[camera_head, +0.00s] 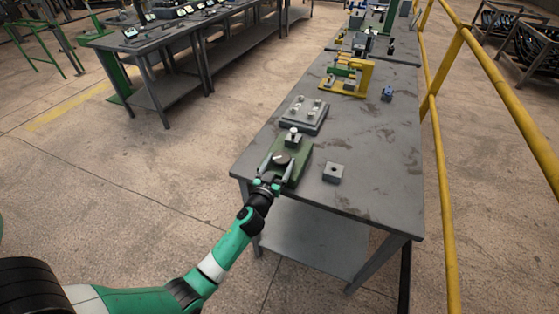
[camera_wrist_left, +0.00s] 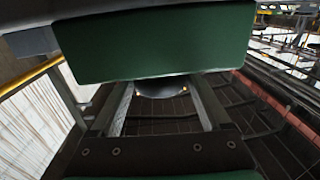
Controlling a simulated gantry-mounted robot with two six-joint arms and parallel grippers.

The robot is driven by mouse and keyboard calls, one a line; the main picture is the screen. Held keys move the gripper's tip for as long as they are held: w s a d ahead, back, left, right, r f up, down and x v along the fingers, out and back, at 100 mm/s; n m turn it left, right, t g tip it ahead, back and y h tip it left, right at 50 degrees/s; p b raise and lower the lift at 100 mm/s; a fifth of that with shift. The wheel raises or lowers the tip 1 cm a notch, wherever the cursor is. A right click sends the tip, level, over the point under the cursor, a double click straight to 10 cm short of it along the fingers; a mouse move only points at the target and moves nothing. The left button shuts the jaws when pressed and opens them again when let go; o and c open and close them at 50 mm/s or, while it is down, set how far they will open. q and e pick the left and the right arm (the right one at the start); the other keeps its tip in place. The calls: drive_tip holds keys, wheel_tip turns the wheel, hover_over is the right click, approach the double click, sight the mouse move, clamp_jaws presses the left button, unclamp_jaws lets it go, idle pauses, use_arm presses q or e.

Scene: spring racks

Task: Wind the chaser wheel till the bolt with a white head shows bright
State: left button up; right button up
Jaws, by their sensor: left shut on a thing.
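A green fixture (camera_head: 302,157) stands near the front left corner of the grey table. A dark round wheel (camera_head: 283,158) sits on it, and a small grey block with a knob (camera_head: 293,137) is at its far end. My left gripper (camera_head: 276,163) reaches in from the front, its two fingers on either side of the wheel, shut on it. In the left wrist view a dark rounded part (camera_wrist_left: 161,88) shows between the fingers, below a green face (camera_wrist_left: 150,45). A grey plate (camera_head: 317,125) behind the fixture carries several small pale-topped bolts. I cannot tell which bolt is white-headed or bright. My right gripper is not in view.
A small grey block with a hole (camera_head: 333,172) lies right of the fixture. A yellow frame (camera_head: 357,78) and a small blue part (camera_head: 387,94) stand farther back. A yellow railing (camera_head: 440,150) runs along the table's right side. The front right tabletop is clear.

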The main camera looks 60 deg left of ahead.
use_arm(q)
drive_tip(key=m+t+h+p, duration=0.1)
drive_tip(key=p, duration=0.2)
drive_tip(key=m+t+h+p, duration=0.1)
drive_tip(key=h+p, duration=0.1)
drive_tip(key=p, duration=0.1)
drive_tip(key=a+r+m+t+h+p, duration=0.1)
drive_tip(key=h+p, duration=0.1)
drive_tip(key=p, duration=0.2)
drive_tip(key=shift+s+m, duration=0.2)
drive_tip(key=shift+m, duration=0.1)
drive_tip(key=shift+f+m+t+h, duration=0.25)
drive_tip(key=shift+m+t+h, duration=0.25)
drive_tip(key=shift+h, duration=0.2)
drive_tip(key=shift+f+m+h, duration=0.2)
drive_tip(key=shift+m+h, duration=0.2)
drive_tip(key=shift+h, duration=0.2)
drive_tip(key=shift+a+f+m+t+h+b, duration=0.1)
drive_tip(key=shift+m+t+h+b, duration=0.1)
drive_tip(key=shift+m+h+b, duration=0.3)
drive_tip(key=shift+a+f+m+t+h+b, duration=0.1)
drive_tip(key=shift+m+t+h+b, duration=0.15)
drive_tip(key=shift+h, duration=0.45)
drive_tip(key=m+h+b, duration=0.2)
drive_tip(key=h, duration=0.1)
drive_tip(key=shift+r+m+h+b, duration=0.15)
drive_tip(key=shift+m+h+b, duration=0.2)
drive_tip(key=shift+h+b, duration=0.3)
drive_tip(key=o, duration=1.2)
